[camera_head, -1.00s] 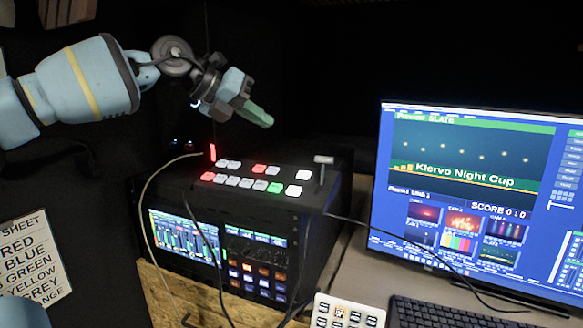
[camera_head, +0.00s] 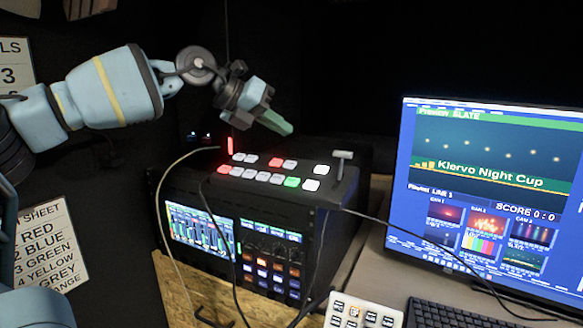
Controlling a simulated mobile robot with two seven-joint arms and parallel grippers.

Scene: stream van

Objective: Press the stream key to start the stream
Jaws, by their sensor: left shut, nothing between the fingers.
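My left gripper (camera_head: 283,126) is shut and empty, its pale green fingertips pointing down and right. It hangs in the air above the back of a black switcher panel (camera_head: 335,200), apart from its keys. The panel has two rows of keys: mostly white, with a red key (camera_head: 275,162) in the back row, and a red key (camera_head: 224,170) and a green key (camera_head: 292,182) in the front row. A white keypad (camera_head: 362,314) is cut off at the bottom edge. I cannot read which key is the stream key. My right gripper is not in view.
A monitor (camera_head: 490,180) stands at the right, with a dark keyboard (camera_head: 450,314) below it. A T-shaped lever (camera_head: 342,157) rises from the panel's right end. Cables hang over the rack front (camera_head: 320,245). Label sheets (camera_head: 45,245) are on the left wall.

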